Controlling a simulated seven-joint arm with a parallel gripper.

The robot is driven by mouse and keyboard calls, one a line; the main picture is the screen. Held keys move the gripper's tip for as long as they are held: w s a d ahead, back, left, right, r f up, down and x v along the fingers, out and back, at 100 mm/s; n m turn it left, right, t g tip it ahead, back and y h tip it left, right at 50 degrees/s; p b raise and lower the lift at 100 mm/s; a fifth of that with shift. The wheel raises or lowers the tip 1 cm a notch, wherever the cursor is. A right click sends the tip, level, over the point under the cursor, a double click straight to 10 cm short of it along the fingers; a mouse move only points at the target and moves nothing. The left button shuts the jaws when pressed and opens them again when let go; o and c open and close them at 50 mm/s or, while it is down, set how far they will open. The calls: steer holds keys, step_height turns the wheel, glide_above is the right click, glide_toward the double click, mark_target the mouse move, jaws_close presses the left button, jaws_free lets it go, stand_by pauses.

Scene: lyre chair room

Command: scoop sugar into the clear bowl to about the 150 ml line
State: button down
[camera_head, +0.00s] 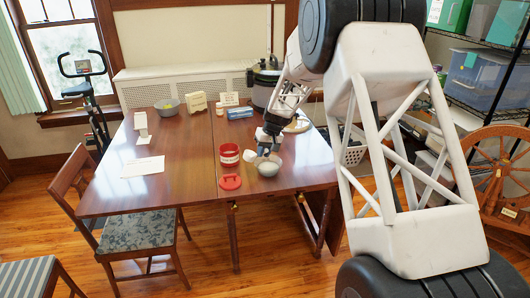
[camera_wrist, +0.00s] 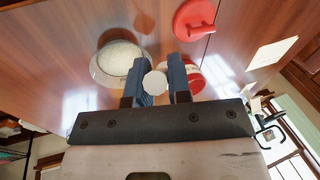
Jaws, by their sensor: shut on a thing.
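The clear bowl (camera_head: 268,167) stands near the front edge of the table, and it also shows in the wrist view (camera_wrist: 118,62) with pale, grainy stuff inside. I cannot read its level lines. A red canister with a pale label (camera_head: 230,154) stands left of the bowl; in the wrist view it is partly hidden behind a finger (camera_wrist: 194,76). A red lid with a raised grip (camera_head: 230,182) lies in front of the canister. My gripper (camera_wrist: 155,88) is shut on a small white thing, seemingly the scoop (camera_wrist: 155,82), above the table between bowl and canister. The scoop's contents are hidden.
A white sheet (camera_head: 143,167) lies on the left of the table (camera_head: 190,185). A grey bowl (camera_head: 167,107), small boxes (camera_head: 197,103), a blue box (camera_head: 240,113) and a dark pot (camera_head: 265,80) stand farther back. A chair (camera_head: 135,232) stands at the front left.

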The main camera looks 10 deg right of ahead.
steer(key=a+h, duration=0.4)
steer(key=a, duration=0.3)
stand_by(0.6)
steer(key=a+r, duration=0.3)
steer(key=a, duration=0.2)
steer(key=shift+r, duration=0.4)
steer(key=shift+w, duration=0.1)
stand_by(0.4)
